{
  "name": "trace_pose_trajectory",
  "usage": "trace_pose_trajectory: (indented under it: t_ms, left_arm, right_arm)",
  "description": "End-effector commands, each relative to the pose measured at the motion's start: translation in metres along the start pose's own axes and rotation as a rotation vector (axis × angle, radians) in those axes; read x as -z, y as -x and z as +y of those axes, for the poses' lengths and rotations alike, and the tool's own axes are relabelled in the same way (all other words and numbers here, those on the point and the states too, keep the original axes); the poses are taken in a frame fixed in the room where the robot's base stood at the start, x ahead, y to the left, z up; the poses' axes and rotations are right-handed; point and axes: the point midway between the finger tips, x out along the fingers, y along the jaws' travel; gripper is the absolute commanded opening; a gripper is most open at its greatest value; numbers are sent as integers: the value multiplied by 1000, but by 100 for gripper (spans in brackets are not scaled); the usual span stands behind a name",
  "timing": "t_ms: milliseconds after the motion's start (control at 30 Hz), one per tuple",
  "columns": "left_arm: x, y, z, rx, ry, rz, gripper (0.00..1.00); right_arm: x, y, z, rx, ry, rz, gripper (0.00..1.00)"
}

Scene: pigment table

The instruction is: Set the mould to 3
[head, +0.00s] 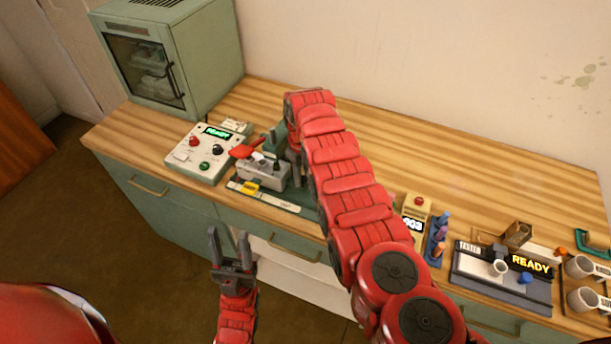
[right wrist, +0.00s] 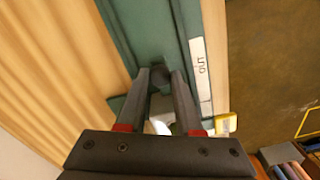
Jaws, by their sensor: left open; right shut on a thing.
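The mould is a grey metal block (head: 262,174) on a long green base (head: 306,211), with a pale number strip (head: 284,203) and a yellow tag (head: 250,187) along its front. In the right wrist view the strip (right wrist: 199,68) shows a 5 and another digit I cannot read surely. My right gripper (right wrist: 161,76) is shut on a small dark round knob (right wrist: 160,73) above the green base. In the head view my right arm hides part of the mould's right end. My left gripper (head: 230,240) is open and empty in front of the counter.
A control box (head: 207,152) reading READY stands left of the mould, before a green cabinet (head: 170,60). Right of my arm are a yellow device (head: 413,213), coloured sticks (head: 439,236) and a tester (head: 500,274). The wooden counter behind is mostly clear.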

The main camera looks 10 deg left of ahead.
Motion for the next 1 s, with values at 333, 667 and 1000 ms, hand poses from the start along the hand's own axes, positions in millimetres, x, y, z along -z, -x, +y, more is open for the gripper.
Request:
trace_pose_trajectory:
  t_ms: [333,667,1000]
  left_arm:
    - [0,0,0,0,0,0,50]
    - [0,0,0,0,0,0,50]
    - [-1,4,0,0,0,0,50]
  right_arm:
    - [3,1,-2,0,5,8,52]
    - [2,1,-1,0,3,5,64]
    - [4,30,-1,-6,5,11,64]
